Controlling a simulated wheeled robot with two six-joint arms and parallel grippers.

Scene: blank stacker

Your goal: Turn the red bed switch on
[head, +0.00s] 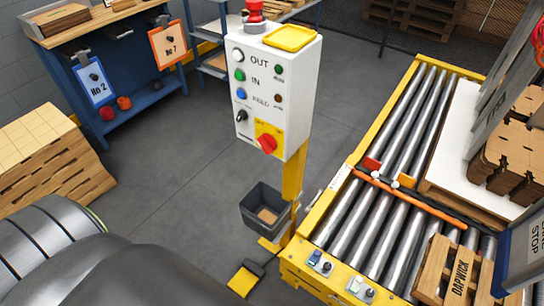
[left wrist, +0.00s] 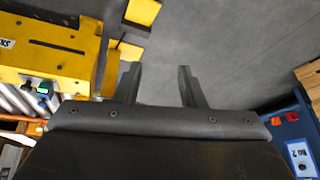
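A white control box (head: 255,88) stands on a yellow post (head: 293,178) in the head view. Low on its front is a red rotary switch (head: 267,143) on a yellow plate (head: 262,128). Its knob sits at a slant; I cannot read its on or off marking. My left gripper (left wrist: 157,68) shows in the left wrist view, fingers apart with nothing between them. In the head view only my grey arm shows at lower left, and the gripper is hidden. The red switch is not seen in the left wrist view. My right gripper is in neither view.
A roller conveyor (head: 345,225) with a yellow frame runs right of the post. A grey bin (head: 262,209) hangs on the post, and a yellow pedal (head: 243,281) is on the floor. A wood stack (head: 50,150) is left. Floor left of the box is clear.

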